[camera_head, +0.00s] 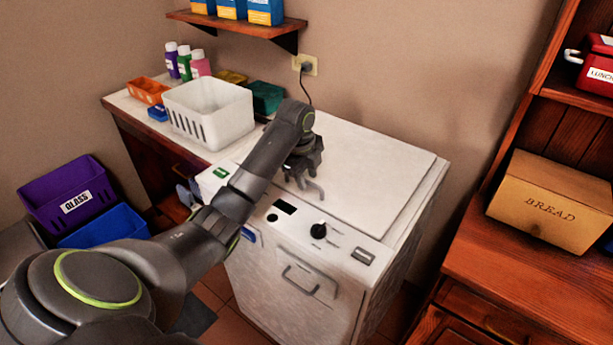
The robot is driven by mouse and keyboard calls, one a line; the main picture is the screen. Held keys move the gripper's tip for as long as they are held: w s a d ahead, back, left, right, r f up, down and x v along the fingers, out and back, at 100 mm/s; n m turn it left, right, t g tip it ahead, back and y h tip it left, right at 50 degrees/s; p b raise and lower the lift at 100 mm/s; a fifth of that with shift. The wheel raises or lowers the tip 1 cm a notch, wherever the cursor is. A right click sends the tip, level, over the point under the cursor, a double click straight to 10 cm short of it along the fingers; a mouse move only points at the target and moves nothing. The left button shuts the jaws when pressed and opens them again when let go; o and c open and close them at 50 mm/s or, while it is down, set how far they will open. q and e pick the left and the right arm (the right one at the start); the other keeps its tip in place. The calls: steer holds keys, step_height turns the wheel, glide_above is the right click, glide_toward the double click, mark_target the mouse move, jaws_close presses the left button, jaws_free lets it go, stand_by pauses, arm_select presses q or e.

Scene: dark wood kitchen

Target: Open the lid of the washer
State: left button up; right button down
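The white washer (300,290) stands in the middle of the view, with a control panel and a dark knob (319,230) along its top front edge. Its flat white lid (375,170) lies closed on top. My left arm reaches in from the left, and my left gripper (306,184) hangs over the left part of the lid near its front edge. The fingers look spread apart, with nothing seen between them. I cannot tell whether they touch the lid. My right gripper is not in view.
Left of the washer, a counter holds a white basket (208,112), bottles (185,62) and small bins. Purple (66,193) and blue (105,228) bins stand on the lower left. A wooden cabinet with a bread box (553,200) is at right. A cord runs from the wall outlet (305,65) behind the washer.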

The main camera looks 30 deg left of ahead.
arm_select(q)
steer(key=shift+f, duration=0.1)
jaws_close()
steer(key=shift+w, duration=0.1)
stand_by(0.3)
